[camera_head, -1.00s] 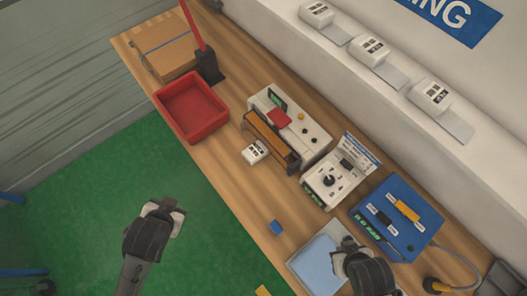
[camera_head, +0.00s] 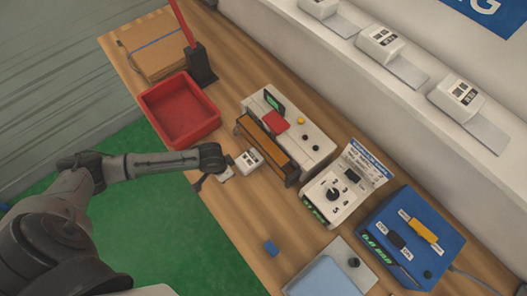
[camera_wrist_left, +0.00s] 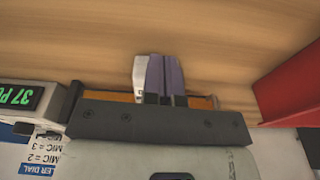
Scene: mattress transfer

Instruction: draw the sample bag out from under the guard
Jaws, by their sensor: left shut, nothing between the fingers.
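The sample bag (camera_head: 249,160) is a small white packet with dark print, lying on the bench against the front of the guard. The guard (camera_head: 263,146) is a dark-framed orange bar along the front of a white machine (camera_head: 303,139). My left gripper (camera_head: 224,174) is shut and empty, just left of the bag; I cannot tell whether they touch. In the left wrist view its closed fingers (camera_wrist_left: 165,77) partly cover the bag (camera_wrist_left: 139,76), whose white printed edge shows beside them. My right gripper is out of view.
A red tray (camera_head: 154,117) stands left of the guard, with a cardboard box (camera_head: 152,50) behind. A white dial unit (camera_head: 334,200) and a blue unit (camera_head: 395,225) stand right. A small blue block (camera_head: 271,247) lies on bare bench in front.

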